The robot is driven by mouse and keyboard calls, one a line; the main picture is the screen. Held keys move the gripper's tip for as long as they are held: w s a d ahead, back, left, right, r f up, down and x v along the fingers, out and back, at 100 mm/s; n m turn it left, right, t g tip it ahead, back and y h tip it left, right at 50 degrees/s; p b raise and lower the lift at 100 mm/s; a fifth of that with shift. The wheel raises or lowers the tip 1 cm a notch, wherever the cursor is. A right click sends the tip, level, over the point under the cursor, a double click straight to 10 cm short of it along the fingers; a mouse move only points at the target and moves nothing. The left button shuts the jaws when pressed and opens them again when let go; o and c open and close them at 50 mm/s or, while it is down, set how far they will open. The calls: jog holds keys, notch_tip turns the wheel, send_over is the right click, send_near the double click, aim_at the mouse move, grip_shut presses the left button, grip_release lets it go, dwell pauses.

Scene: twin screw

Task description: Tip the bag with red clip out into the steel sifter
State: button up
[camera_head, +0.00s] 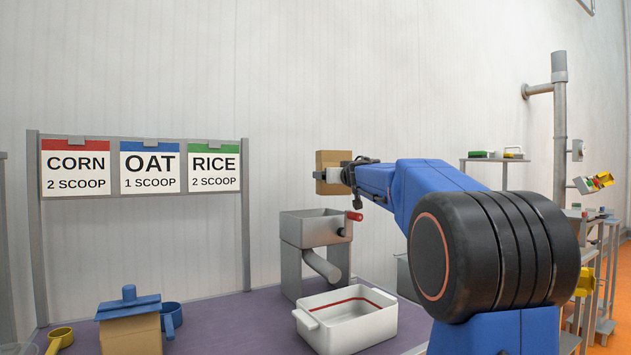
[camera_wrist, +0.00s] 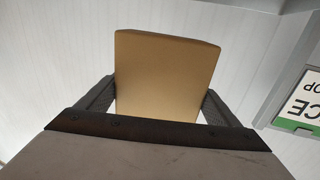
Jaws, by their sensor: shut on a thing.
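My gripper (camera_head: 346,174) is shut on a tan bag (camera_head: 329,163), with one finger on each side. The bag also fills the middle of the wrist view (camera_wrist: 165,75). No red clip shows on it in either view, and I cannot tell which end of the bag is up. A grey hopper with a slanted spout and a red-handled crank, which looks like the steel sifter (camera_head: 310,228), stands on the purple surface. The bag is held above the hopper in the head view. Its exact line over the opening is unclear.
A white tray with a red line (camera_head: 350,322) sits before the spout. A tan bag with a blue clip (camera_head: 130,328), a blue scoop (camera_head: 171,315) and a yellow scoop (camera_head: 60,336) are at lower left. A sign board (camera_head: 196,142) stands behind. Shelves (camera_head: 490,160) are at right.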

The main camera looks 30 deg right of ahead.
aim_at(337, 166)
jog(key=shift+r, duration=0.1)
jog(key=shift+r, duration=1.45)
